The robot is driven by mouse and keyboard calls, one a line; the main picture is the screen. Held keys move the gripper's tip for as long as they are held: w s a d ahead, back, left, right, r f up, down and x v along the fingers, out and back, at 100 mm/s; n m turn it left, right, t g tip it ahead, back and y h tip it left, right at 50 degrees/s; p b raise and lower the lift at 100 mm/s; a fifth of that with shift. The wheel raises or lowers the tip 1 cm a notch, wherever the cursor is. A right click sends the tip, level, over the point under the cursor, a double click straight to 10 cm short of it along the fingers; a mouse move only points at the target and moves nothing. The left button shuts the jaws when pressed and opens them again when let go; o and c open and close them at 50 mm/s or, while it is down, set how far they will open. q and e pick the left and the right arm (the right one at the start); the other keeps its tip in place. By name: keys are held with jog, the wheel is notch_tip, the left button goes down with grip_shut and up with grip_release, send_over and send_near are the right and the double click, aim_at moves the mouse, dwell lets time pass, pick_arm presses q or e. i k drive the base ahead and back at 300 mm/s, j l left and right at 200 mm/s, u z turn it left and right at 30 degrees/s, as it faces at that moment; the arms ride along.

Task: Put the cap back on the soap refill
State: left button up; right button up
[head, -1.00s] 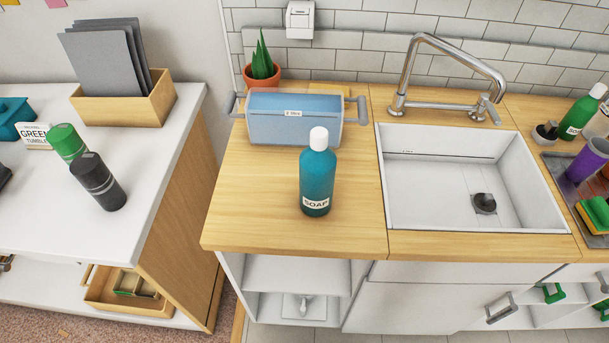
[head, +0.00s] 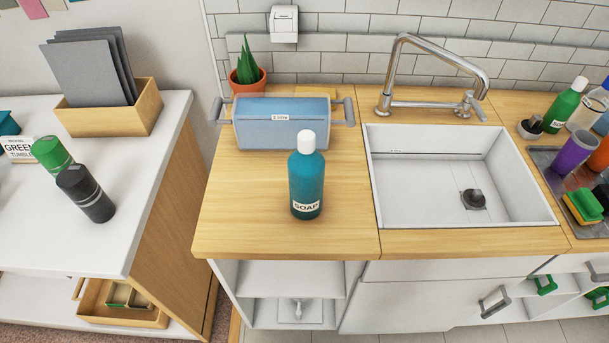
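A teal soap bottle (head: 306,184) with a "SOAP" label stands upright on the wooden counter, left of the sink. A white cap (head: 306,142) sits on its top. A green bottle (head: 564,107) with a white cap stands at the back right, beyond the sink; I cannot read its label. Neither of my grippers is in the head view.
A blue bin with grey handles (head: 285,125) and a potted plant (head: 247,72) stand behind the soap bottle. The sink (head: 440,185) and its tap (head: 440,75) are to the right. A white table (head: 120,150) with tumblers stands left. Counter around the bottle is clear.

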aim_at(306, 173)
jog(key=k+j+z, duration=0.1)
jog(key=z, duration=0.6)
jog(key=k+j+z, duration=0.7)
jog(key=k, duration=0.25)
jog(key=k+j, duration=0.15)
jog(key=k, duration=0.35)
jog(key=k+j+z, duration=0.1)
jog(key=k, duration=0.4)
